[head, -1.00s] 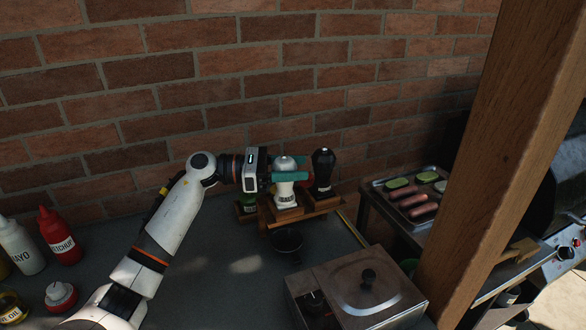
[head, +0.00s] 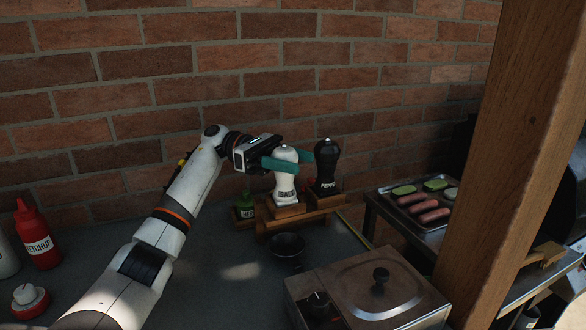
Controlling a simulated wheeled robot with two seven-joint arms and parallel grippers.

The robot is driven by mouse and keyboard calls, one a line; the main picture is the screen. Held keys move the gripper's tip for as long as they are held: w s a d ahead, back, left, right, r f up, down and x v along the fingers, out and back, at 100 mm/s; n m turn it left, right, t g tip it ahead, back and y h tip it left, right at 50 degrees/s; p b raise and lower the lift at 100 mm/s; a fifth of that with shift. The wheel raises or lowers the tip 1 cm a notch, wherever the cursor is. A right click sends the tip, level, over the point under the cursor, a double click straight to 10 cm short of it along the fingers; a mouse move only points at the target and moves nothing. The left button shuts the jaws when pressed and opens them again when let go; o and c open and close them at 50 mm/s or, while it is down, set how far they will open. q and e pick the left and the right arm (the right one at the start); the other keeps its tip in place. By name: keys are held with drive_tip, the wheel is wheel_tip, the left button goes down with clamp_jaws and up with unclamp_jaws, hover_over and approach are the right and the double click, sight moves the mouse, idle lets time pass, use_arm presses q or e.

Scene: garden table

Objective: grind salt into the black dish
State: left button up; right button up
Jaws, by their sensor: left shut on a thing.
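The white salt mill (head: 284,180), labelled SALT, stands upright at the wooden rack (head: 290,220). My left gripper (head: 288,158) comes in from the left with its green fingers around the mill's upper part and is shut on it. The black pepper mill (head: 326,168) stands on the rack just right of the salt mill, close to a fingertip. The black dish (head: 287,246) sits on the dark table in front of the rack, below the salt mill. I cannot tell what is inside it. My right gripper is not in view.
A steel-lidded box (head: 370,285) stands front right of the dish. A green bottle (head: 245,205) stands at the rack's left end. A ketchup bottle (head: 38,238) is far left. A wooden post (head: 505,160) rises at right, before a tray (head: 405,205) of food. The table left of the dish is clear.

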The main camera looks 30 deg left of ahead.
use_arm(q)
drive_tip(key=shift+g, duration=0.3)
drive_tip(key=o, duration=1)
drive_tip(key=shift+c, duration=0.2)
drive_tip(key=a+b, duration=0.1)
drive_tip(key=a, duration=0.6)
drive_tip(key=shift+w+a, duration=0.25)
drive_tip(key=shift+w, duration=0.1)
